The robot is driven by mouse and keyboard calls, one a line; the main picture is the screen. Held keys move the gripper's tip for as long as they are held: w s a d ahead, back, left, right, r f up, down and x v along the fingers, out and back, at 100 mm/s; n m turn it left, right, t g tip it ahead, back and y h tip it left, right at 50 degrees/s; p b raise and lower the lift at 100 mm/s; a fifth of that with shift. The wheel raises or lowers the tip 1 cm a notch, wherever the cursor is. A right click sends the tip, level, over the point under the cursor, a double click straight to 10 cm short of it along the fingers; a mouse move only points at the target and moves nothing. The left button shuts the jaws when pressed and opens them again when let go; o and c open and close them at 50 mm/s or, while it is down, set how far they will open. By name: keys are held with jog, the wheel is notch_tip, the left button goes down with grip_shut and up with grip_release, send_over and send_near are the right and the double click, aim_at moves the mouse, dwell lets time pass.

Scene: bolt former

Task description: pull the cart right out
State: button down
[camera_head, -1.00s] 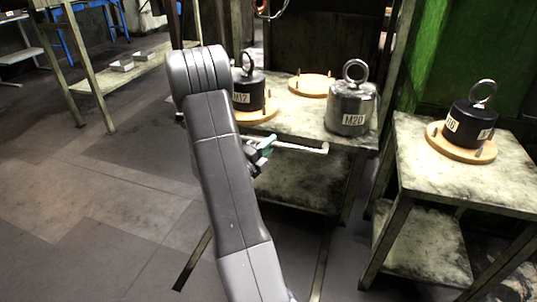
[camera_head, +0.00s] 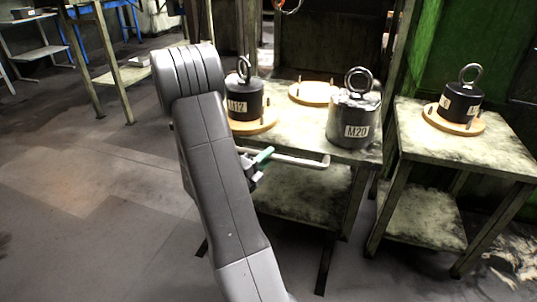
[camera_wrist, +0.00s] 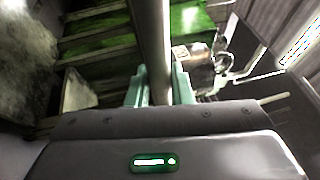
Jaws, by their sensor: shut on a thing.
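The cart (camera_head: 300,118) is a worn pale table with a lower shelf, on the floor in the middle of the head view. A white handle bar (camera_head: 305,161) runs along its near side. My gripper (camera_head: 262,160) is shut on this bar near its left part, partly hidden behind my arm. In the wrist view the bar (camera_wrist: 153,45) passes between the teal fingers of my gripper (camera_wrist: 158,88). On the cart stand a black M12 weight (camera_head: 243,103) on a wooden disc, a steel M20 weight (camera_head: 354,118) and a bare wooden disc (camera_head: 313,93).
A side stand (camera_head: 460,150) with a black ringed weight (camera_head: 461,102) is close to the cart's right. A green machine wall (camera_head: 437,60) rises behind it. Another table (camera_head: 110,75) stands at the far left. The floor (camera_head: 90,200) at the left and front is clear.

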jog(key=shift+s+a+r, duration=0.1)
jog(key=shift+s+a, duration=0.1)
jog(key=shift+s, duration=0.3)
jog(key=c, duration=1.3)
grip_release()
jog(key=shift+s, duration=0.1)
jog(key=p+v, duration=0.2)
jog(key=v, duration=1.1)
jog(key=shift+s+a, duration=0.2)
jog(key=shift+s, duration=0.1)
jog(key=b+x, duration=0.2)
jog(key=x, duration=1.1)
jog(key=shift+w+d, duration=0.2)
jog(key=shift+w, duration=0.15)
